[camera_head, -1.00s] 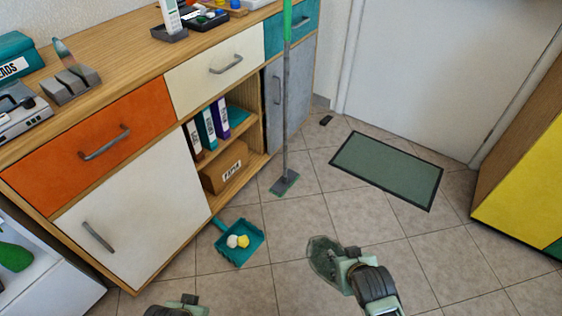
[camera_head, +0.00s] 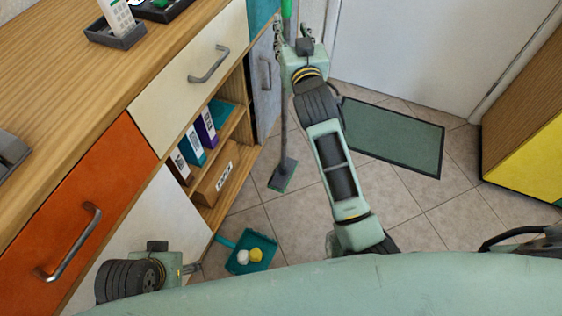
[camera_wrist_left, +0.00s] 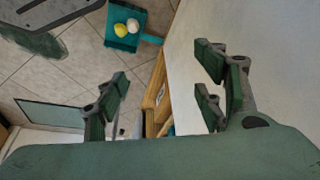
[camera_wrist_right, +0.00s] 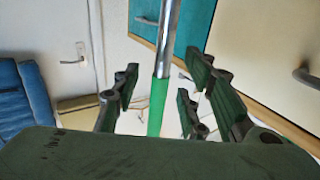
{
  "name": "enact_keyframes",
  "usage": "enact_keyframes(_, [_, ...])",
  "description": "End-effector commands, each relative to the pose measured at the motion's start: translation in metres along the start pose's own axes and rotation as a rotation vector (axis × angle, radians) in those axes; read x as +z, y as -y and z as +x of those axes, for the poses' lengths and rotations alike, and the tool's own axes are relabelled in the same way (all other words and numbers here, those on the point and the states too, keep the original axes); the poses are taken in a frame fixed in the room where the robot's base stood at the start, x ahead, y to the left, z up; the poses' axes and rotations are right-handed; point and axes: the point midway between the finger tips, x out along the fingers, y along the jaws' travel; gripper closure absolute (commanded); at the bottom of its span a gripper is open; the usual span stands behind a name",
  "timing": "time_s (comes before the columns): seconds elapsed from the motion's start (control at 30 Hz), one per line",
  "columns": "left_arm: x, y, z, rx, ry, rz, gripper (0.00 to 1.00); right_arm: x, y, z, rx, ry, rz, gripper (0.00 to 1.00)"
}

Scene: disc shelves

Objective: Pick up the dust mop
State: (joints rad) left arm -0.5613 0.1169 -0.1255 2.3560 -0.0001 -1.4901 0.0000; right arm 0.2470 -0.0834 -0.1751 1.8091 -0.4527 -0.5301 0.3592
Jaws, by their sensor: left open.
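The dust mop stands upright beside the cabinet, its flat grey-green head (camera_head: 283,176) on the tiled floor. Its thin grey pole has a green upper part (camera_head: 287,9). In the right wrist view the green and silver pole (camera_wrist_right: 159,95) shows between the spread fingers, with gaps at both sides. My right gripper (camera_head: 293,36) is open at the pole, near its green part; its palm hides the pole lower down. My left gripper (camera_head: 192,268) is open and empty, low in front of the cabinet, with its fingers also spread in the left wrist view (camera_wrist_left: 165,90).
A wooden cabinet with an orange drawer (camera_head: 92,215) and protruding handles stands at left. A teal dustpan (camera_head: 240,262) with a white and a yellow ball lies on the floor. A green mat (camera_head: 395,137) lies by the white door. A yellow-sided cabinet (camera_head: 530,155) stands at right.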

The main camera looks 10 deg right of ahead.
Motion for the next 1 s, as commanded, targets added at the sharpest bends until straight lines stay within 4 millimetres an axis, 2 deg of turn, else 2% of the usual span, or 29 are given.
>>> enact_keyframes(0.3, [0.001, 0.001, -0.028, -0.003, -0.017, -0.001, 0.37, 0.0, 0.004, 0.043, 0.001, 0.0, -0.003, 0.6])
enact_keyframes(0.4, [0.002, 0.001, -0.025, -0.003, -0.015, -0.001, 0.37, -0.001, 0.004, 0.055, 0.0, 0.001, -0.002, 0.6])
enact_keyframes(0.7, [0.002, 0.001, -0.024, -0.003, -0.015, -0.001, 0.37, -0.001, 0.004, 0.06, 0.0, 0.003, -0.001, 0.6])
enact_keyframes(1.0, [0.002, 0.001, -0.024, -0.003, -0.016, -0.001, 0.37, -0.001, 0.004, 0.06, 0.0, 0.003, -0.001, 0.85])
